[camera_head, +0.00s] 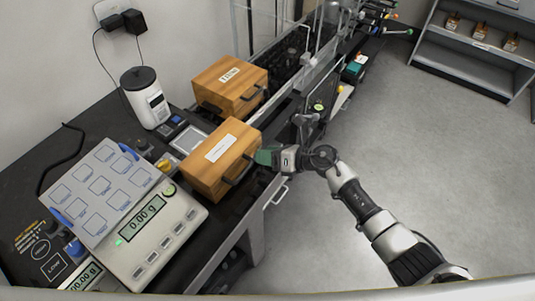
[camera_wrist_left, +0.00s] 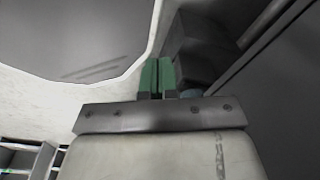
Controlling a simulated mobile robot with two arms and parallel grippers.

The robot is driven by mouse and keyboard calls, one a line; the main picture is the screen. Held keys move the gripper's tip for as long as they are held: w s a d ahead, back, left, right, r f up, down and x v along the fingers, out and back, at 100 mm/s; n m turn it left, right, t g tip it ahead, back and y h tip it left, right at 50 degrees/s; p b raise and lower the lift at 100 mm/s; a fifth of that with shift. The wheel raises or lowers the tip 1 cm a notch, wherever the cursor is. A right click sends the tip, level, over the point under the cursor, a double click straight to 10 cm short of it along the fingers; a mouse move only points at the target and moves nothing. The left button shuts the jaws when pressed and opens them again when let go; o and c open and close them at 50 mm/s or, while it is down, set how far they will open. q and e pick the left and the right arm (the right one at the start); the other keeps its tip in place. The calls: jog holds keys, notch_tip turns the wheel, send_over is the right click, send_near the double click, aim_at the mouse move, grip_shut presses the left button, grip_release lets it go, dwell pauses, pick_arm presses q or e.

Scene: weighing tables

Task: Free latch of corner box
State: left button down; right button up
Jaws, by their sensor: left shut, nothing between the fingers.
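Two wooden boxes with white labels stand on the dark table in the head view: a near one (camera_head: 203,172) and a farther one (camera_head: 221,95). I cannot read the labels well enough to tell which is the corner box. Each has a dark handle or latch on its front. My right gripper (camera_head: 265,157), with green fingers, is at the front of the near box, close to its dark fitting. Whether it touches or grips the fitting I cannot tell. My left gripper (camera_wrist_left: 158,77) shows only in the left wrist view, its green fingers together with nothing between them.
A scale (camera_head: 160,228) reading 0.00 g stands left of the near box. A white canister (camera_head: 143,103) stands at the back, and glass-walled equipment (camera_head: 285,40) stands beyond the boxes. A shelf (camera_head: 470,65) is at the far right. The floor right of the table is clear.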

jog(key=b+v, duration=0.1)
jog(key=v, duration=1)
jog(key=shift+a, duration=0.1)
